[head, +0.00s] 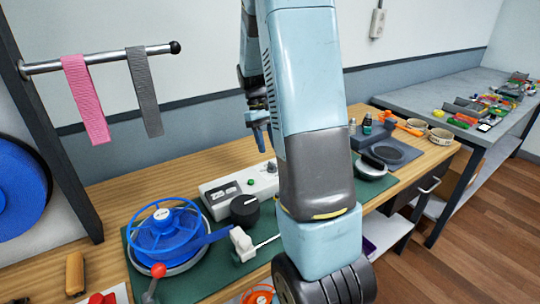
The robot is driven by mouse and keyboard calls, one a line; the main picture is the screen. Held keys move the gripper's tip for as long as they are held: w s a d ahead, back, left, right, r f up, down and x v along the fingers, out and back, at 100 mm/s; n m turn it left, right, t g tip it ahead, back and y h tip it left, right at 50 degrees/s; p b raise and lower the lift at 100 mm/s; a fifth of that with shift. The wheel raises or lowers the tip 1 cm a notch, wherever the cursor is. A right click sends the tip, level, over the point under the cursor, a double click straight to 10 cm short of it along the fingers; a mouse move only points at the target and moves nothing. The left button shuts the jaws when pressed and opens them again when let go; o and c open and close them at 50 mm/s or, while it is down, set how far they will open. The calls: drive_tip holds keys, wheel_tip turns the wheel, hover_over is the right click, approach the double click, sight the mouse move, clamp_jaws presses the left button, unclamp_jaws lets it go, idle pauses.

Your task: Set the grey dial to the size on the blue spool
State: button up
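The blue spool (152,240) lies on a round base on the green mat at the left of the bench. A small white label (162,213) is on its hub; its print is too small to read. A dark grey dial (244,209) with a pale mark on top sits right of the spool, in front of a white box with a small display (224,191). The display's digits are not clearly readable. My gripper (260,140) hangs behind my arm, above and beyond the box, apart from dial and spool. Its fingers are partly hidden and their opening is unclear.
My arm covers the middle of the view. A white fitting with a rod (242,243) stands right of the spool, and a red-knobbed lever (157,272) in front. Pink (84,100) and grey straps (144,92) hang from a rail. A dark tray (386,152) lies at right.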

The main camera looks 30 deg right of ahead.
drive_tip(key=v, duration=0.8)
idle(0.4)
drive_tip(key=s+a+r+t, duration=0.4)
drive_tip(key=s+a, duration=0.3)
drive_tip(key=s, duration=0.4)
drive_tip(key=s+a+r+t, duration=0.5)
drive_tip(key=s+a, duration=0.3)
drive_tip(key=s, duration=0.4)
drive_tip(key=shift+a+r+t, duration=0.25)
drive_tip(key=shift+a+t, duration=0.05)
drive_tip(key=shift+t, duration=0.2)
drive_tip(key=shift+o, duration=0.4)
drive_tip(key=shift+s, duration=0.1)
